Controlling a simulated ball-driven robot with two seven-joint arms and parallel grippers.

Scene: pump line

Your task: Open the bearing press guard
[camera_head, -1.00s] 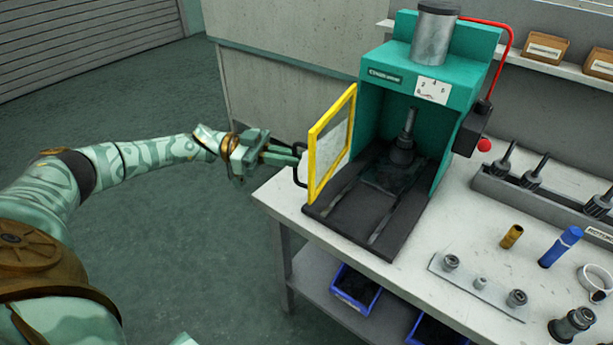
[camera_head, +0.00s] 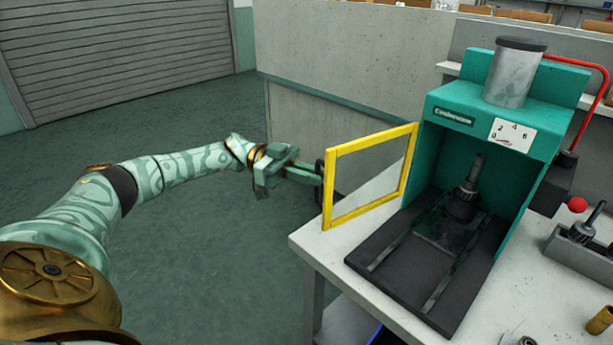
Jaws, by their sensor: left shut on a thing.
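The bearing press (camera_head: 450,118) is a green housing with a grey cylinder on top and a dark base, standing on the white bench. Its guard (camera_head: 331,188), a yellow frame with a clear pane, stands swung out to the left of the press, and the front of the press is uncovered. A dark handle (camera_head: 319,180) sits on the guard's outer left edge. My left gripper (camera_head: 317,177) is shut on the guard handle, its fingertips partly hidden behind the handle and frame. My right gripper is not in view.
The white bench (camera_head: 335,245) has its left corner below the guard. A red knob (camera_head: 577,205) sticks out at the press's right side. A grey rack (camera_head: 580,258) and a brass sleeve (camera_head: 600,320) are at the right. The floor to the left is clear.

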